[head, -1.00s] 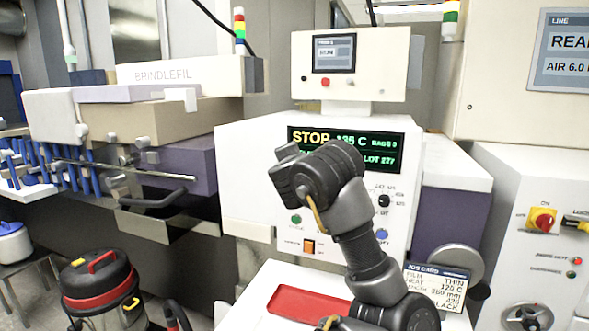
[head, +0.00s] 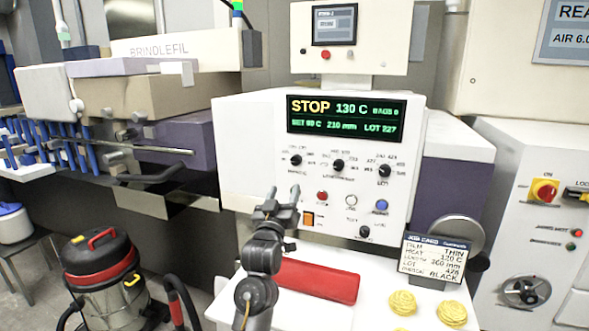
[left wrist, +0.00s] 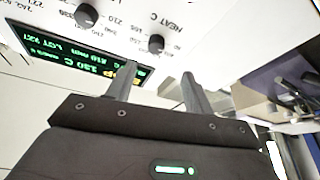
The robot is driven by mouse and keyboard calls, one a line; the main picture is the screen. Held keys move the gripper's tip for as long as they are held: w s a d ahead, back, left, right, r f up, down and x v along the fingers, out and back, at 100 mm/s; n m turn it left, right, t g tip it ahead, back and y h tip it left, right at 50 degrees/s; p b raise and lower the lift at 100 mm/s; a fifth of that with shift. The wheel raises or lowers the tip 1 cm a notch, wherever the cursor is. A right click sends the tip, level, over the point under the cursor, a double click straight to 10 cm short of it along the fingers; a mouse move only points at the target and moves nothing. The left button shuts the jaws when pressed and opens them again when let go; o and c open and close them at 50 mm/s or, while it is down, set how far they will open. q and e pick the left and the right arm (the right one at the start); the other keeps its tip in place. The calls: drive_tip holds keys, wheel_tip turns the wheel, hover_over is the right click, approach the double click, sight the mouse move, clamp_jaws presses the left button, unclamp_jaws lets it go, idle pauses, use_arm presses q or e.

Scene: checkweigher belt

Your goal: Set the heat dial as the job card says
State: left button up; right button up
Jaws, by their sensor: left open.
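The heat dial (head: 296,160) is the black knob at the left of a row of three on the white panel. It also shows in the left wrist view (left wrist: 156,43), upside down, beside the HEAT C lettering. Its pointer is too small to read. The job card (head: 436,262) reads THIN, heat 120 C, a length, a lot and BLACK. The display (head: 346,117) shows STOP, 130 C, and a set value that looks like 90 C. My left gripper (head: 282,192) is open and empty, below the heat dial and apart from it. My right gripper is out of view.
The middle knob (head: 338,165) and right knob (head: 385,171) sit beside the heat dial. A red case (head: 318,281) and yellow coils (head: 402,302) lie on the white surface.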

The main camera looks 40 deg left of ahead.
sight(295, 163)
use_arm(q)
drive_tip(key=p+x, duration=0.1)
drive_tip(key=x, duration=0.2)
drive_tip(key=p+x, duration=0.1)
drive_tip(key=x, duration=0.2)
drive_tip(key=p+x, duration=0.1)
drive_tip(key=x, duration=0.2)
drive_tip(key=shift+w+d+r+p, duration=0.2)
drive_tip(key=shift+r+p, duration=0.1)
drive_tip(key=shift+r, duration=0.1)
drive_tip(key=shift+w+a+r, duration=0.15)
drive_tip(key=shift+w+a, duration=0.1)
drive_tip(key=shift+w, duration=0.3)
drive_tip(key=shift+c, duration=0.4)
drive_tip(key=c, duration=0.9)
drive_tip(key=shift+m+h, duration=0.3)
